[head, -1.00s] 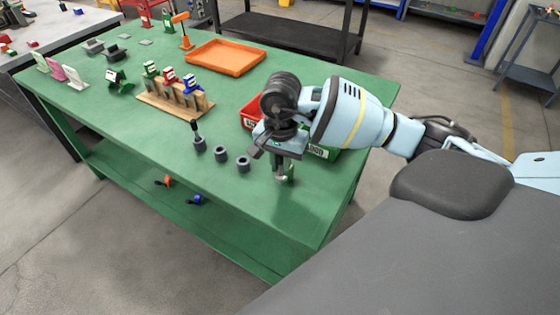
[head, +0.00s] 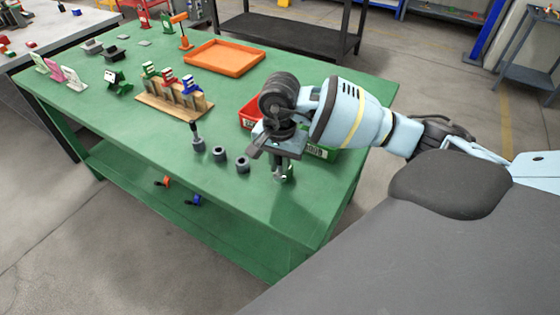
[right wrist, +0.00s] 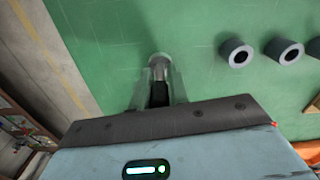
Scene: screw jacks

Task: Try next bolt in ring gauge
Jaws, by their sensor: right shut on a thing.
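My right gripper (head: 283,174) is above the near right part of the green table, its fingers pointing down. In the right wrist view the gripper (right wrist: 160,90) is shut on a grey bolt (right wrist: 160,62), whose rounded end shows between the fingers. The fingers hide much of it. Three dark grey ring gauges stand in a row to its left in the head view: left (head: 198,146), middle (head: 219,154) and right (head: 242,165). A black-topped bolt (head: 194,129) stands upright at the left ring. Two rings show clearly in the right wrist view (right wrist: 237,53). My left gripper is out of view.
A red bin (head: 250,114) and a green bin (head: 318,152) are partly hidden behind my right arm. A wooden rack (head: 160,104) with small coloured jacks stands behind the rings. An orange tray (head: 225,58) lies farther back. The table's front left area is clear.

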